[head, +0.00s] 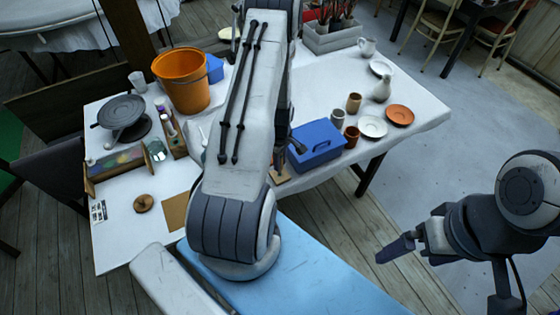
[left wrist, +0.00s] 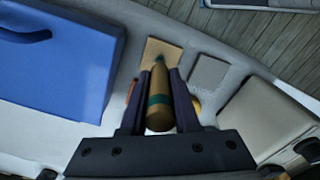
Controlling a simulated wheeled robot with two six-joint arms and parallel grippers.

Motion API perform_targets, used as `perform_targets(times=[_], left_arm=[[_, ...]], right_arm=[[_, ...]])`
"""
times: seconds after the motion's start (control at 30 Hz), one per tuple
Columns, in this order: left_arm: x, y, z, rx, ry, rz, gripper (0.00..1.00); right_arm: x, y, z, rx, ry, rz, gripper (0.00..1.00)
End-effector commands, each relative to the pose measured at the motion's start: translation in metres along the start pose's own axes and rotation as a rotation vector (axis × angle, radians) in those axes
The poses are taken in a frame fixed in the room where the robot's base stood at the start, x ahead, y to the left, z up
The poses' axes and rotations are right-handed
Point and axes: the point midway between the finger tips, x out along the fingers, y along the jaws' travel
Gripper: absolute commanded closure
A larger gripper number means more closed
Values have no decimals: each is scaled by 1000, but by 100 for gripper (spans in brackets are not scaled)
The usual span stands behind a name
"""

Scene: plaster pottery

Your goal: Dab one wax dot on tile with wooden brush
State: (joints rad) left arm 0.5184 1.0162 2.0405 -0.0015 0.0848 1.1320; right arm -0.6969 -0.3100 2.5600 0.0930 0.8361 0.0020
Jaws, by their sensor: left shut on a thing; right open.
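My left gripper (left wrist: 163,90) is shut on the wooden brush (left wrist: 159,108), which has a teal band and a dark tip. The tip overlaps the near edge of a tan square tile (left wrist: 158,48) in the left wrist view; I cannot tell whether it touches. No wax dot can be made out on the tile. In the head view my left arm hides most of that gripper, and a small tan edge of the tile (head: 281,172) shows beside the arm. My right gripper (head: 405,247) is open and empty, off the table at the right.
A blue box with a handle (head: 316,146) stands close to my left gripper. A grey square (left wrist: 208,72) lies beside the tan tile. Cups, a terracotta plate (head: 400,115) and a white pitcher stand further right. An orange bucket (head: 182,80) and a turntable (head: 122,112) stand at the left.

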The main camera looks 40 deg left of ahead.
Motion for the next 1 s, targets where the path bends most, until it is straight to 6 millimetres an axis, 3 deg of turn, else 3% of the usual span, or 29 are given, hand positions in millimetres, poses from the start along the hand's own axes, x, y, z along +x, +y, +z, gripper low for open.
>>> perform_targets(times=[0.53, 1.0], left_arm=[[-2, 0, 0, 0, 0, 0, 100], [-45, 0, 0, 0, 0, 0, 100]], right_arm=[[-2, 0, 0, 0, 0, 0, 0], [-34, -2, -2, 0, 0, 0, 0]])
